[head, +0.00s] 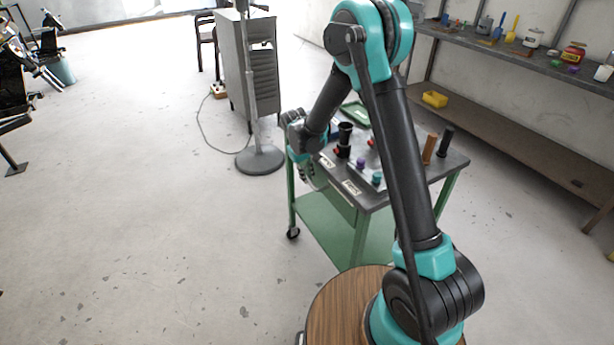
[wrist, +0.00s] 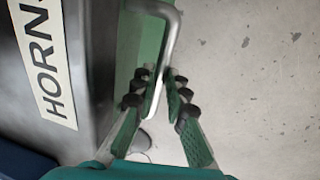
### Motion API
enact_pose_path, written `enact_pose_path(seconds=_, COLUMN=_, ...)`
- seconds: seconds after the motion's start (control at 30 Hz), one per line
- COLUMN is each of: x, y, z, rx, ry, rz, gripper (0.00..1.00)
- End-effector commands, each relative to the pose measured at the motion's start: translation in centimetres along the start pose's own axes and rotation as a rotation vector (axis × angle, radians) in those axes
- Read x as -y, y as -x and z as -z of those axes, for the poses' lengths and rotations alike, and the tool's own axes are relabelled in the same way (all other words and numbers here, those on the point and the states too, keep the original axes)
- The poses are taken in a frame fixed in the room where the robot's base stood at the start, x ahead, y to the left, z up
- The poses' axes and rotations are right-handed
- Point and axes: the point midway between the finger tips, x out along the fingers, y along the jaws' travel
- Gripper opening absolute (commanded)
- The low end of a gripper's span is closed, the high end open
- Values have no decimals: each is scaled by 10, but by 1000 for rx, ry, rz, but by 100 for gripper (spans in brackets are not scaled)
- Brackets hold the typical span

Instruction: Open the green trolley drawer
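The green trolley (head: 322,226) stands in the middle of the head view, with a dark grey top and a green lower shelf. Its drawer front (head: 335,200) is below the top edge, and I cannot tell from here whether it stands out at all. In the wrist view a pale bent handle (wrist: 172,32) projects from the green drawer front (wrist: 147,42). My gripper (wrist: 160,80) has its green fingers close on both sides of the handle and looks shut on it. In the head view my gripper (head: 307,174) is at the trolley's left front side, partly hidden by my arm.
Bottles, cups and cylinders stand on the trolley top, including a brown cylinder (head: 430,148). A lettered label (wrist: 45,60) lies on the top's edge. A grey cabinet (head: 250,62) and a round-based stand (head: 260,160) are behind.

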Motion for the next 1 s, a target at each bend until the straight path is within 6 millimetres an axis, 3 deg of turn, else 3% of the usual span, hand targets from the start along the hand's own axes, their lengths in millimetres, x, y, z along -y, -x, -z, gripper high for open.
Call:
enact_pose_path(seconds=0.4, x=1, y=0, z=0, rx=0, ry=0, rz=0, gripper=0)
enact_pose_path(seconds=0.57, x=10, y=2, z=0, rx=-1, ry=2, rz=0, gripper=0)
enact_pose_path(seconds=0.77, x=42, y=8, z=1, rx=-2, ry=5, rz=0, gripper=0)
enact_pose_path(seconds=1.0, x=103, y=20, z=1, rx=-1, ry=6, rz=0, gripper=0)
